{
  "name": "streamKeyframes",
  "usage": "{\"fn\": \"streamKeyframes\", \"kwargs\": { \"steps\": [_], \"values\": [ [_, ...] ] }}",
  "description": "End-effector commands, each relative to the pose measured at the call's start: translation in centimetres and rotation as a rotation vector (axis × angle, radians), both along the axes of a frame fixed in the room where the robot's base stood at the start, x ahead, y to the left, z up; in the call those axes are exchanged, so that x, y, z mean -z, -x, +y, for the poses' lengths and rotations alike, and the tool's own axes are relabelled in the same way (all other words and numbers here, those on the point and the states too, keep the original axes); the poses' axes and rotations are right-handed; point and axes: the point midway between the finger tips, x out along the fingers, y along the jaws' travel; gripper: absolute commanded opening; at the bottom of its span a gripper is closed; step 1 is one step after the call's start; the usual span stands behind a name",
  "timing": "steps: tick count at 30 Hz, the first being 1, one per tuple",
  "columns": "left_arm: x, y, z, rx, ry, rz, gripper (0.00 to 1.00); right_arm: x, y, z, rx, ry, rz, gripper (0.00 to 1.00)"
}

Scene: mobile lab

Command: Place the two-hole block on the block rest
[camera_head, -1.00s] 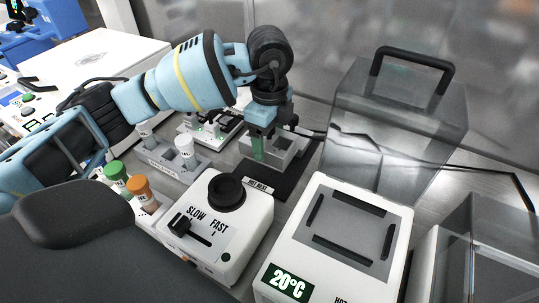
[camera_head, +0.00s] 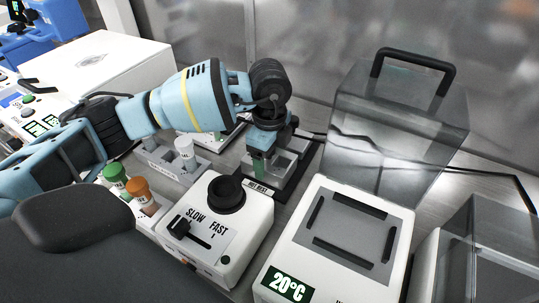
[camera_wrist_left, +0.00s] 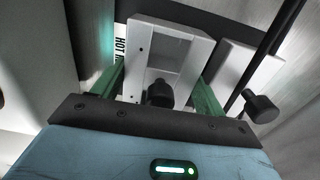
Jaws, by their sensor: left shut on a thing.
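My left gripper (camera_head: 268,160) reaches in from the left and is shut on a pale grey block (camera_head: 290,159) with openings in it. The block is over the dark rest pad (camera_head: 283,194), which carries a label ending in "REST". I cannot tell whether the block touches the pad. In the left wrist view the green fingers of the gripper (camera_wrist_left: 160,82) stand on either side of the block (camera_wrist_left: 143,52), whose large rectangular opening faces the camera. The arm hides part of the block in the head view. My right gripper is not in view.
A white speed-control box (camera_head: 222,240) and a white 20°C hot plate (camera_head: 335,270) stand in front. A tube rack (camera_head: 165,163) and capped orange (camera_head: 138,188) and green (camera_head: 115,173) vials are at left. A clear handled cover (camera_head: 400,120) stands at right. A cable runs behind.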

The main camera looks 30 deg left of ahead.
Motion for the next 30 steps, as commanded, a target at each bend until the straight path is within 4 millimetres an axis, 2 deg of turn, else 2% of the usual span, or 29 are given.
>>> {"fn": "streamKeyframes", "kwargs": {
  "steps": [1,2,6,15,19,23,30],
  "values": [
    [0.0,-0.1,0.0,0.0,0.001,-0.002,0.29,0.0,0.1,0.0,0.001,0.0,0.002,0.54],
    [0.2,0.0,0.0,0.0,0.0,0.0,0.74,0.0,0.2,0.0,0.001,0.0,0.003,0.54],
    [0.2,0.0,0.0,0.0,0.0,0.0,0.92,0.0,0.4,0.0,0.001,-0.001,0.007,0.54],
    [0.1,0.0,0.0,0.001,0.0,0.0,0.94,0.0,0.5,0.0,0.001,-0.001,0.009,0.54],
    [-0.7,0.0,-0.1,0.001,0.002,-0.001,0.94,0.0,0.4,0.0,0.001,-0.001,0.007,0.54],
    [-2.7,-0.1,-0.1,0.001,0.002,-0.004,0.94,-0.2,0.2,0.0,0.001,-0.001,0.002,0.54],
    [-7.6,-0.1,-0.1,0.001,0.002,-0.004,0.94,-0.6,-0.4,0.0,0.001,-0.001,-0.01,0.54]
  ]
}}
